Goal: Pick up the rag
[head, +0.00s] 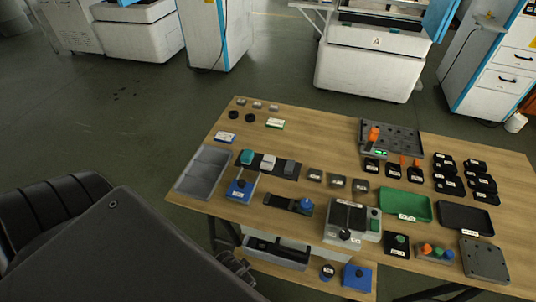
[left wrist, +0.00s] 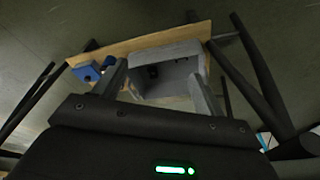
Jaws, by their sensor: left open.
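I cannot make out a rag for certain in either view. A grey open bin (head: 272,257) stands on a low wooden shelf at the table's near side, with dark contents I cannot identify. The same bin (left wrist: 180,54) shows in the left wrist view, with a small dark thing (left wrist: 153,71) inside. My left gripper (left wrist: 157,82) is open, its two grey fingers apart with the bin beyond and between them. Nothing shows held between them. In the head view my dark left arm fills the lower left and the fingers are not clear. My right gripper is not in view.
The wooden table (head: 310,130) carries a grey divided tray (head: 204,170), a green tray (head: 405,204), a black tray (head: 467,218) and several small blocks. A blue box (head: 358,277) is on the low shelf right of the bin. White machines stand behind; the floor at left is clear.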

